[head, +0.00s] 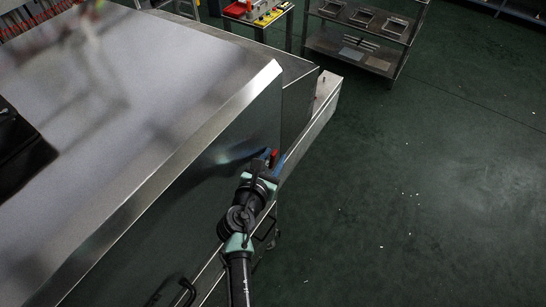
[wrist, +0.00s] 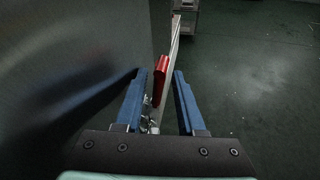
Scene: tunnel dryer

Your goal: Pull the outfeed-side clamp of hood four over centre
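The clamp shows a red handle (wrist: 160,82) in the wrist view, upright against the side of the steel hood (wrist: 75,70). Bright metal clamp parts (wrist: 148,118) show below the handle, low between my fingers. My gripper (wrist: 159,75) is open, with one blue finger on each side of the handle; the left finger is nearer to it and a gap shows on the right. Whether either finger touches it I cannot tell. Which hood this is cannot be read.
A steel ledge (head: 312,122) runs along the hood's lower side. Black handles (head: 186,291) stick out nearer the bottom. A steel shelf rack (head: 365,35) and a table with yellow and red items (head: 258,12) stand at the back. The green floor (head: 440,180) at right is clear except for small white scraps.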

